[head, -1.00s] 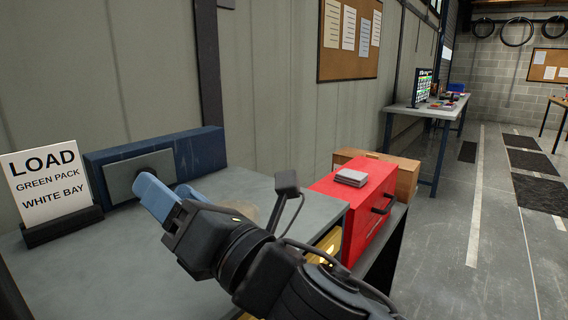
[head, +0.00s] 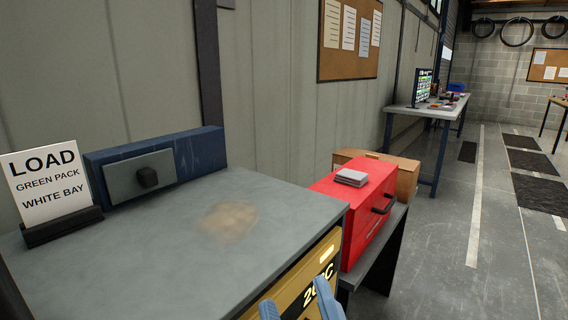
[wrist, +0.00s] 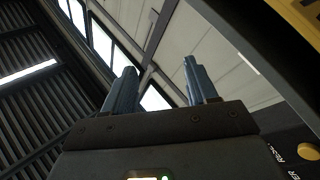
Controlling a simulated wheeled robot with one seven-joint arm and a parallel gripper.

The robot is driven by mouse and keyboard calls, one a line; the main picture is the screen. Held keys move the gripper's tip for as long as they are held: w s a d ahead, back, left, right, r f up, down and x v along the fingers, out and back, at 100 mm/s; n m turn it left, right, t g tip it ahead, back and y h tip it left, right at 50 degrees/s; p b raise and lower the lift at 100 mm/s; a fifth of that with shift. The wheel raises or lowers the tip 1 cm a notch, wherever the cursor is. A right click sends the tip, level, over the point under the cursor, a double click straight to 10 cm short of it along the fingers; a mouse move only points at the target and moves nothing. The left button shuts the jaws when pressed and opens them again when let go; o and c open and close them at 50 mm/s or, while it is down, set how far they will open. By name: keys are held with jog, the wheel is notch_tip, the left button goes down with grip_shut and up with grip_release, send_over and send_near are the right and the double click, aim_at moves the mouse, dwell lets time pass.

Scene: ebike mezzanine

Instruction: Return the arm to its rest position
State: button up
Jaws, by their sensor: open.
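The fingers point up toward the ceiling and windows (wrist: 100,40). The rest of my arm is out of the head view.
A grey worktop (head: 150,245) carries a sign (head: 46,182) and a blue block with a grey plate and black knob (head: 147,177). A red drawer box (head: 362,205) stands to the right. Open floor (head: 440,250) lies further right.

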jog(key=s+d+f+m+g+h, duration=0.35)
jog(key=s+d+f+m, duration=0.45)
jog(key=s+f, duration=0.4)
jog(key=s+d+f+m+g+h, duration=0.1)
jog(key=s+d+f+g+h, duration=0.1)
jog(key=s+d, duration=1)
jog(key=s+g, duration=0.1)
jog(key=s, duration=0.2)
jog(key=shift+s+f, duration=0.4)
